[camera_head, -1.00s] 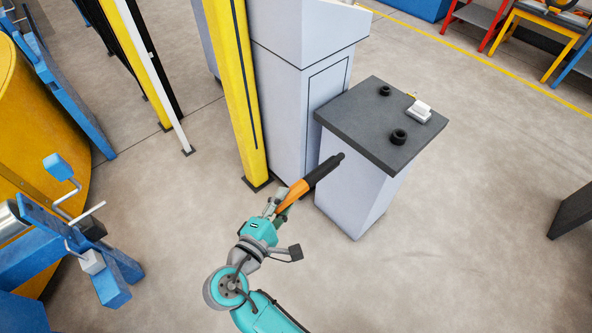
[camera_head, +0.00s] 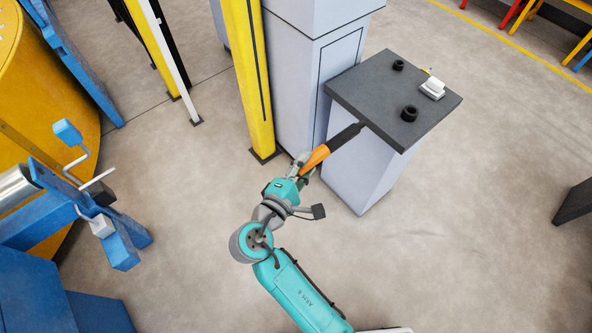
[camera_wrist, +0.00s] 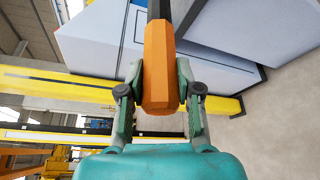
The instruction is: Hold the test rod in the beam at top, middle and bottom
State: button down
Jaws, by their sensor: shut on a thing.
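My gripper (camera_head: 301,171) is shut on the orange handle of the test rod (camera_head: 314,159). The rod's black end points up and right in the head view, toward the side of the dark-topped stand. In the wrist view the orange handle (camera_wrist: 160,75) sits between the two fingers (camera_wrist: 160,95), with the black part running out of the top of the picture. A yellow post (camera_head: 247,80) with a dark strip down its face stands beyond the gripper, to its left. The rod appears apart from this post. No beam is visible.
A stand with a dark top (camera_head: 385,85) bears two black round holders (camera_head: 409,114) and a white device (camera_head: 432,89). Blue machinery (camera_head: 120,240) is at left.

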aim_at(330, 152)
jog(key=shift+w+d, duration=0.95)
jog(key=shift+d, duration=0.35)
jog(key=shift+w+d, duration=0.95)
jog(key=shift+d, duration=0.35)
jog(key=shift+w+d, duration=0.95)
jog(key=shift+d, duration=0.35)
jog(key=s+a, duration=0.8)
jog(key=a, duration=0.3)
jog(key=shift+a, duration=0.15)
